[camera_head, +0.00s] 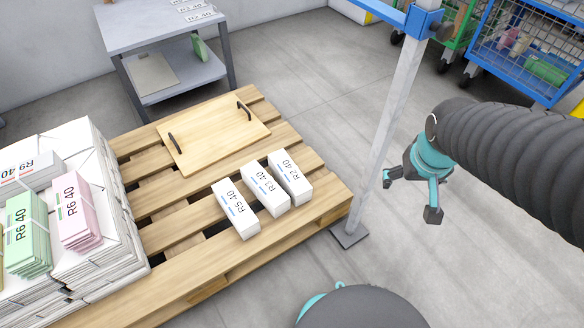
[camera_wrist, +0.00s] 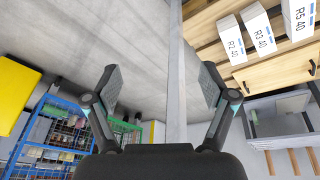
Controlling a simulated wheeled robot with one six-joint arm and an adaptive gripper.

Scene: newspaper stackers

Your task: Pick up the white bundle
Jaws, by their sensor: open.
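Three white bundles stand in a row on the wooden pallet (camera_head: 180,289), labelled R5 40 (camera_head: 236,209), R3 40 (camera_head: 265,188) and R2 40 (camera_head: 290,177). They also show upside down at the upper right of the wrist view, as R5 40 (camera_wrist: 299,18), R3 40 (camera_wrist: 262,30) and R2 40 (camera_wrist: 233,42). Another white bundle, R9 40 (camera_head: 28,170), lies on the stack at the left. My gripper (camera_head: 410,197) is open and empty, right of the pallet and beyond the post. Its spread fingers show in the wrist view (camera_wrist: 160,82).
A metal post (camera_head: 386,130) stands between my gripper and the pallet. A wooden tray (camera_head: 212,134) with dark handles lies on the pallet. Pink (camera_head: 77,212) and green (camera_head: 27,235) bundles lie on the left stack. A grey table (camera_head: 158,25) and blue cage cart (camera_head: 525,50) stand behind.

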